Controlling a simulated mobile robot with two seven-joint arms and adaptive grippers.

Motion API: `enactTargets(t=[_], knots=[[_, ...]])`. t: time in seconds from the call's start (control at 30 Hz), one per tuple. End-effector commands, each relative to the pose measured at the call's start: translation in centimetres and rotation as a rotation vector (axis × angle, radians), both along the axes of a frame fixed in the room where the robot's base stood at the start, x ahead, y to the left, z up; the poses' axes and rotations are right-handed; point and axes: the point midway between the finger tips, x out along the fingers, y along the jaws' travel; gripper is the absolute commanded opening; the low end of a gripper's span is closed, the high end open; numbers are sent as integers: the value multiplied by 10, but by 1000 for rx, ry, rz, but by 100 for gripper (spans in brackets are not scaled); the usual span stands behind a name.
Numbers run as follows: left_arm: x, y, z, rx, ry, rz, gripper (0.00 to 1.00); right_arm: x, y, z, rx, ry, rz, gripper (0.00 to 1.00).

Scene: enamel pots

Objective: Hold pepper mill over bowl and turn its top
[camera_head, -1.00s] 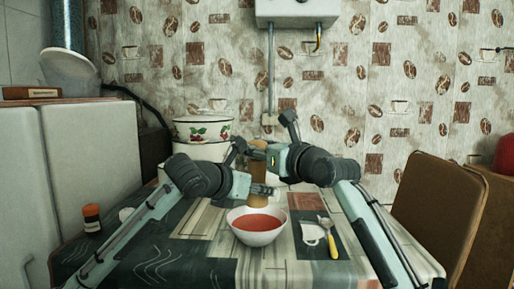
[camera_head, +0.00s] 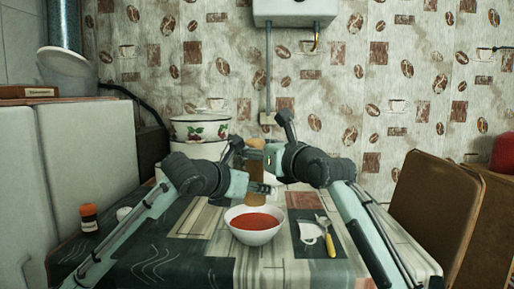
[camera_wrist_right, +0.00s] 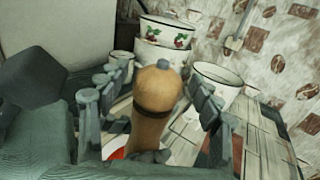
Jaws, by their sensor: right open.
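My left gripper (camera_head: 262,188) is shut on the mill's lower body. My right gripper (camera_wrist_right: 155,90) is open, its fingers on either side of the mill's top with gaps visible. The white bowl (camera_head: 252,238) with red contents sits on the table; a sliver of red shows below the mill in the wrist view.
White enamel pots with a fruit pattern (camera_head: 200,129) stand behind my left arm. A white pot (camera_wrist_right: 217,76) is beyond my right fingers. An orange-and-black jar (camera_head: 89,218) is at the table's left, a yellow-handled utensil (camera_head: 330,245) right of the bowl. A brown chair (camera_head: 435,215) is at right.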

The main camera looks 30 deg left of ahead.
Motion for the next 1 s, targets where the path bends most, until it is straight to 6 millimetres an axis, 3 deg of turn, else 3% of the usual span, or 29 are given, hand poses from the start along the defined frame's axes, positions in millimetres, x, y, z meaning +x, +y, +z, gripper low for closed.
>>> enactTargets(t=[0.17, 0.63, 0.8, 1.0], knots=[[0, 0, 0, 0, -1, 0, 3, -6, -10, 1, 3, 0, 2, 65], [0, 0, 0, 0, 0, 0, 3, -45, -93, 0, 2, 1, -1, 65], [0, 0, 0, 0, 0, 0, 3, -52, -106, -1, 0, 1, -1, 65], [0, 0, 0, 0, 0, 0, 3, -53, -108, 0, -1, 0, 0, 65]])
